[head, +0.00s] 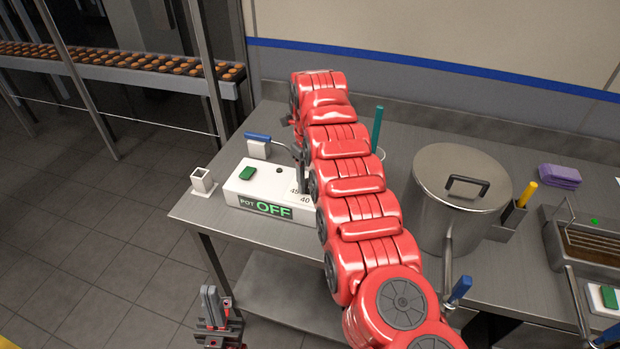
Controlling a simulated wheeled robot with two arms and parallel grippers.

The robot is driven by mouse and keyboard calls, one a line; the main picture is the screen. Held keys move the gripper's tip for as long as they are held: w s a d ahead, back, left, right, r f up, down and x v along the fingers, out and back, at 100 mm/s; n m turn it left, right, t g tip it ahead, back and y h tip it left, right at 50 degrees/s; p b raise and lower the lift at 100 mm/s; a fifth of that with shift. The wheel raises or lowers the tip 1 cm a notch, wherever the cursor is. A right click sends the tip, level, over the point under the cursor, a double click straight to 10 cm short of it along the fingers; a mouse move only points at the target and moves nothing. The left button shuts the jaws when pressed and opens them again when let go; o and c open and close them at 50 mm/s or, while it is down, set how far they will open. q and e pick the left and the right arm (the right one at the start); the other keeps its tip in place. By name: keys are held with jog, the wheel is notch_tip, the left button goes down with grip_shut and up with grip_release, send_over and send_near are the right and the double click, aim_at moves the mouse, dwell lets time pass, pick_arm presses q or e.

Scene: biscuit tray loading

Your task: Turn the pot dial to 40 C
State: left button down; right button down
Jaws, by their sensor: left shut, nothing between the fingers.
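The white pot control box (238,187) stands near the left end of the steel table. Its front display (265,208) reads "POT OFF" in green. The marks 45 and 40 show on its top at the right end. My red right arm reaches across the table, and its dark gripper (302,180) is down at that end of the box. The dial is hidden there, so I cannot tell whether the fingers touch it or are shut. The lidded steel pot (452,205) stands right of the arm. My left gripper (212,300) is shut and empty, low in front of the table.
A green button (247,173) is on the box. A small white holder (203,181) and a blue-handled tool (257,137) are close by. A purple block (559,176) and a steel fryer-like basin (590,258) are at right. A biscuit conveyor (120,68) runs at the back left.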

jog(key=shift+m, duration=0.8)
jog(key=shift+c, duration=1.5)
grip_release()
